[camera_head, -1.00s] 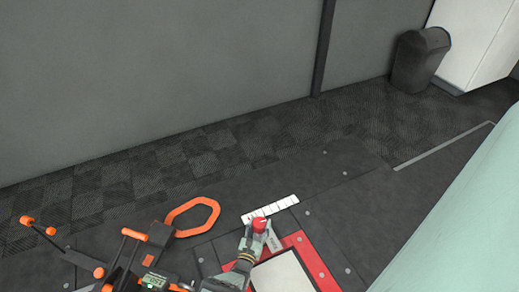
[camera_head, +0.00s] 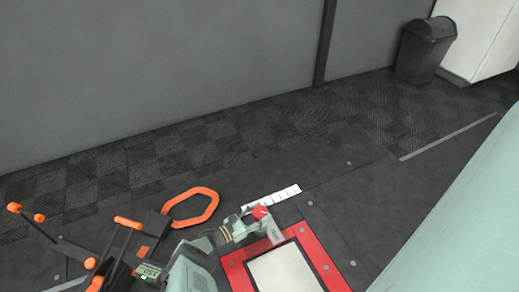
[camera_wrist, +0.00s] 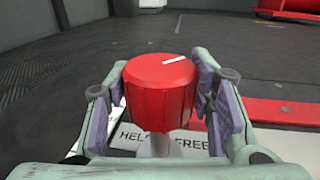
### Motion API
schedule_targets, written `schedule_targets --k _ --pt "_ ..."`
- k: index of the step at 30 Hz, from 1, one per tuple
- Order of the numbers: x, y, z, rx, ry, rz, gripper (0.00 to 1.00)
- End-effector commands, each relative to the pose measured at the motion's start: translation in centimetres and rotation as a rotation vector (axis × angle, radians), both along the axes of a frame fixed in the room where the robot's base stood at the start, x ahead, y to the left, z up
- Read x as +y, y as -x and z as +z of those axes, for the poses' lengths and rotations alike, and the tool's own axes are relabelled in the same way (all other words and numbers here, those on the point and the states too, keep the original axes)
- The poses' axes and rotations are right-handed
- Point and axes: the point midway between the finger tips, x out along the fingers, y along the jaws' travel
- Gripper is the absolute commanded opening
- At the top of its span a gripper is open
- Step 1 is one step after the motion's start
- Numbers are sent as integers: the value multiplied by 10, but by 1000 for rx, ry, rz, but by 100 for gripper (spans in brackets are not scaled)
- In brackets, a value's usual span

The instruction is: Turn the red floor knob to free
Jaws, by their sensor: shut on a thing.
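The red floor knob (camera_wrist: 159,95) stands upright in the middle of the wrist view, with a short white mark on its top face. My gripper (camera_wrist: 162,108) is shut on it, one padded finger on each side. Below the knob a white label (camera_wrist: 150,140) shows "HEL" and "FREE", partly hidden by the knob and its pale stem. In the head view the knob (camera_head: 260,212) shows as a small red cap at the end of my gripper (camera_head: 256,217), by a white marked strip (camera_head: 271,204).
A red frame around a pale plate (camera_head: 283,272) lies just below the knob. An orange loop handle (camera_head: 190,207) and orange-tipped levers (camera_head: 128,222) stand to the left. A grey bin (camera_head: 424,50) stands far back right. A pale green surface fills the right edge.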

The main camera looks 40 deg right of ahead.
Motion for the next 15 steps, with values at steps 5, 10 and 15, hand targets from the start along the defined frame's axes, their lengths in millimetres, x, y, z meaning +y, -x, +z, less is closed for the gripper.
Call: schedule_targets --k 5,10,15 --pt "-2 -2 2 -2 3 -11 21" --pt "-2 -2 3 -2 4 -11 21" --pt "-2 -2 3 -2 4 -11 50"
